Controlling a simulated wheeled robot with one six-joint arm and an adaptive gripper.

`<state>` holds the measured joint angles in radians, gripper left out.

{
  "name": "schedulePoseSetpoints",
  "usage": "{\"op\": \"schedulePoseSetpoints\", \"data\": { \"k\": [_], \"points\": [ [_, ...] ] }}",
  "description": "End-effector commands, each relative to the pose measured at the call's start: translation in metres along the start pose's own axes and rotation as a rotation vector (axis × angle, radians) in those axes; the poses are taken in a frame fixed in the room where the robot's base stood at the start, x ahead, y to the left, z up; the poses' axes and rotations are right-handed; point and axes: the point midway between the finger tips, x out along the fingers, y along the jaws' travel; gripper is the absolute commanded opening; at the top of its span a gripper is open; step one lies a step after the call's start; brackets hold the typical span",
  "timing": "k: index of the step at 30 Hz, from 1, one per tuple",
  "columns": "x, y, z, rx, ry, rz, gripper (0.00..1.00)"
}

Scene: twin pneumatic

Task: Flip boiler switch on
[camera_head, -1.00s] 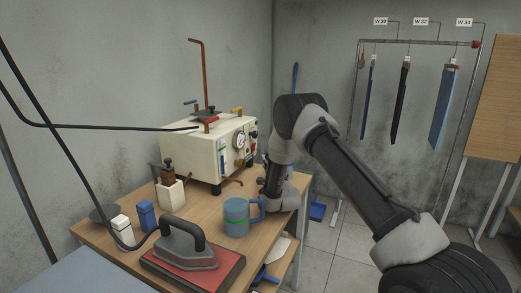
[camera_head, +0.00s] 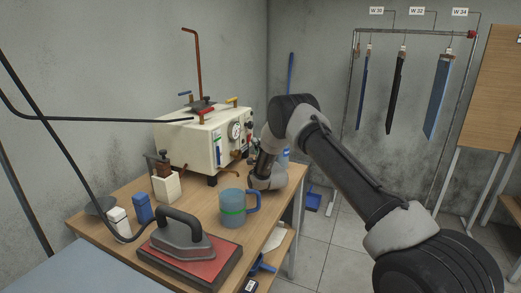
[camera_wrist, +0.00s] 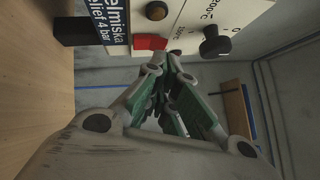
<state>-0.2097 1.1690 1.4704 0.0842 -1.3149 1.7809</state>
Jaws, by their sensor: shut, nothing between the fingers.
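The boiler (camera_head: 188,136) is a cream box on the wooden table in the head view, with a gauge and controls on its right-hand face. Whether the switch is on or off cannot be read. In the head view my fingers are hidden by my wrist.
A blue mug (camera_head: 232,208) stands on the table near my wrist. An iron (camera_head: 180,240) rests on a red pad in front. A garment rack (camera_head: 415,33) stands behind right.

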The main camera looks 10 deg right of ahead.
Motion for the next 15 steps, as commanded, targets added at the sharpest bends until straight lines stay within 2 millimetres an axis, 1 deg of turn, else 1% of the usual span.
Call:
{"op": "schedulePoseSetpoints", "data": {
  "k": [1, 3, 6, 15],
  "points": [
    [0.007, 0.000, 0.000, 0.000, 0.000, -0.002, 0.00],
    [0.015, 0.000, 0.000, 0.000, 0.000, -0.001, 0.00],
    [0.021, 0.000, 0.000, 0.000, 0.000, -0.001, 0.00],
    [0.024, 0.000, 0.000, 0.000, 0.000, 0.001, 0.00]
  ]
}}
